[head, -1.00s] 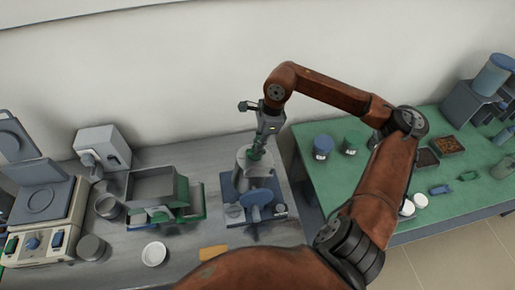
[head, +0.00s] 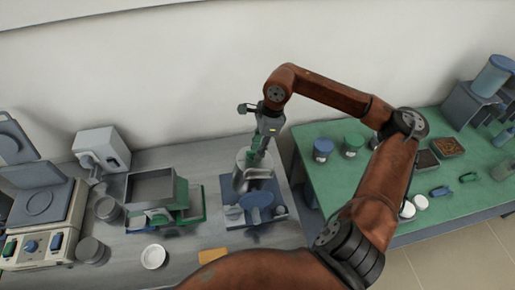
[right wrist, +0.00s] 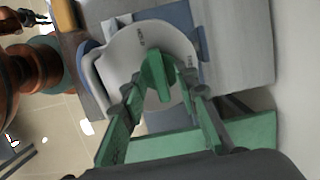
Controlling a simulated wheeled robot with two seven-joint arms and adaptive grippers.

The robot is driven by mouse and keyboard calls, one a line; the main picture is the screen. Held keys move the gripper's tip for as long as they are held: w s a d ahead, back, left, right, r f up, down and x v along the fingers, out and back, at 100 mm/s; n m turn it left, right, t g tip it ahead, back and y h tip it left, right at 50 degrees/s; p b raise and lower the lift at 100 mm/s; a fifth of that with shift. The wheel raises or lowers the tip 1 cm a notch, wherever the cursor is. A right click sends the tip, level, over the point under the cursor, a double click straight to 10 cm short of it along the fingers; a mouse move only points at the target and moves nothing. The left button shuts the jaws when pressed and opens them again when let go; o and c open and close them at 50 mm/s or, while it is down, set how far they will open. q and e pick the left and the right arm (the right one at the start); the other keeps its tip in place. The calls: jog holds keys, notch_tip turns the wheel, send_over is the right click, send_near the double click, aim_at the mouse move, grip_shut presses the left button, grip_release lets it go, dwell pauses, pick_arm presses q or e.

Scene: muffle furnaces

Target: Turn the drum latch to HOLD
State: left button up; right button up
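The pale grey drum (head: 240,183) stands on a blue base (head: 228,190) near the right end of the grey bench. A green latch lever (right wrist: 156,72) sits on that face. My right gripper (head: 255,158) is above the drum. In the right wrist view its two fingers (right wrist: 165,93) are spread, one on each side of the lever, with gaps visible; contact cannot be told. I cannot make out my left gripper.
The green table (head: 330,190) to the right holds several jars.

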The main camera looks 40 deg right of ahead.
jog(key=v, duration=1.2)
jog(key=shift+d, duration=0.1)
dwell(0.4)
